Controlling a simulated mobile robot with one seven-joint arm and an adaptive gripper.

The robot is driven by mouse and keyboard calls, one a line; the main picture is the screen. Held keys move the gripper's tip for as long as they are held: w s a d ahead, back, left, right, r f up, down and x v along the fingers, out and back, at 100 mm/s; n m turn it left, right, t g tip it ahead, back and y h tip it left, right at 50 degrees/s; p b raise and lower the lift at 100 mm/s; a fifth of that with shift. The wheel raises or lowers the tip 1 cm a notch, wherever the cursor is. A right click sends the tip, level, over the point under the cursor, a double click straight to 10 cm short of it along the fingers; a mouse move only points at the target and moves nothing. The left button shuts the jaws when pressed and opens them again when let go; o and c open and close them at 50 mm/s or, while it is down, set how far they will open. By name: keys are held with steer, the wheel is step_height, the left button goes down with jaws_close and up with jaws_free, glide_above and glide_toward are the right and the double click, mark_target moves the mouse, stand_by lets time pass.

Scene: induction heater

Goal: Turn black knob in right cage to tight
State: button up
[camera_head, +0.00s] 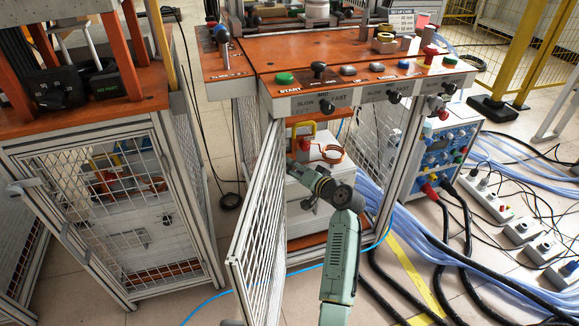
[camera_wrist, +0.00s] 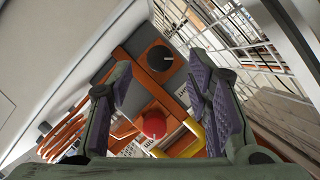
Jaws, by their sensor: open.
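My gripper (camera_wrist: 161,78) is open, with a purple-padded finger on each side of the view. The knob appears between and beyond the fingertips, with no visible contact. I cannot make out the knob's mark or setting. In the head view, my arm reaches through the open front of the right cage (camera_head: 277,190). My wrist end (camera_head: 318,183) is in front of the white unit (camera_head: 305,218). I cannot make out the knob there.
A red button (camera_wrist: 153,124) and a yellow handle (camera_wrist: 192,138) lie near the knob. A copper coil (camera_head: 328,153) is inside the cage. The open mesh door (camera_head: 258,225) stands left of my arm. Hoses and cables (camera_head: 430,250) cover the floor at right.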

mark_target(288, 165)
steer(key=shift+x, duration=1.75)
jaws_close()
